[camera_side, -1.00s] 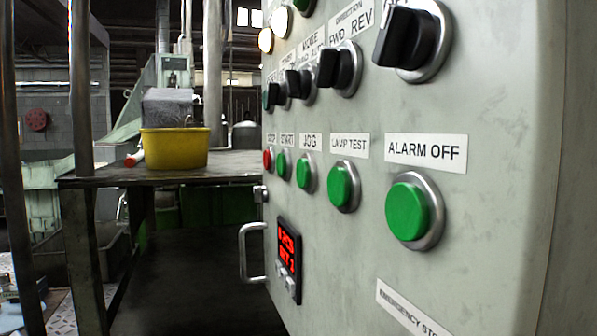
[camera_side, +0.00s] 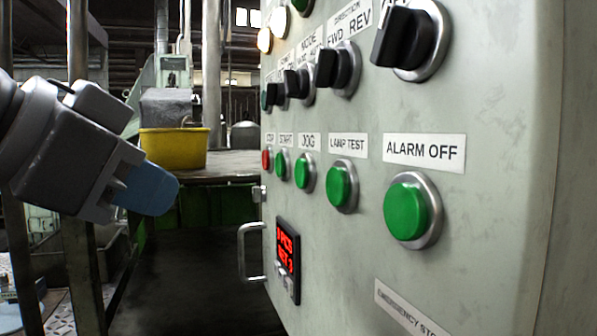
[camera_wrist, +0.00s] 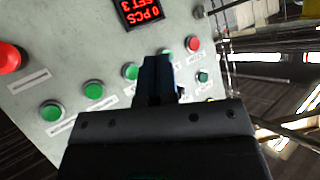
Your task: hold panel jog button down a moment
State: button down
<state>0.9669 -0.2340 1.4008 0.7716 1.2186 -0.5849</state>
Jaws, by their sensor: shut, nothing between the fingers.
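The green JOG button (camera_side: 305,173) sits in a metal ring under its JOG label on the grey control panel (camera_side: 480,240). In the wrist view the JOG button (camera_wrist: 131,72) shows just left of my fingers. My gripper (camera_side: 155,190) is at the left of the side view, its blue fingers together and empty, pointing right towards the panel. It is apart from the panel, with a clear gap to the JOG button. In the wrist view my gripper (camera_wrist: 160,75) covers part of the button row.
The green START button (camera_side: 282,164) and LAMP TEST button (camera_side: 342,186) flank JOG; the red STOP button (camera_side: 266,160) is farther left. Knobs sit above. A handle (camera_side: 245,252) projects beside the red display (camera_side: 288,250). A yellow tub (camera_side: 173,148) stands on a table behind.

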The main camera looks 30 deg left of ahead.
aim_at(303, 173)
jog(key=shift+s+d+r, duration=0.1)
jog(key=shift+d+r, duration=0.05)
jog(key=shift+r, duration=0.05)
jog(key=w+d, duration=0.6)
jog(key=shift+w, duration=0.15)
dwell(0.5)
jog(key=shift+d, duration=0.15)
dwell(1.8)
jog(key=shift+w+d, duration=0.25)
jog(key=shift+w, duration=0.05)
jog(key=shift+w+d, duration=0.35)
dwell(0.8)
jog(key=shift+s+a, duration=0.1)
dwell(2.5)
jog(key=shift+s+a, duration=0.55)
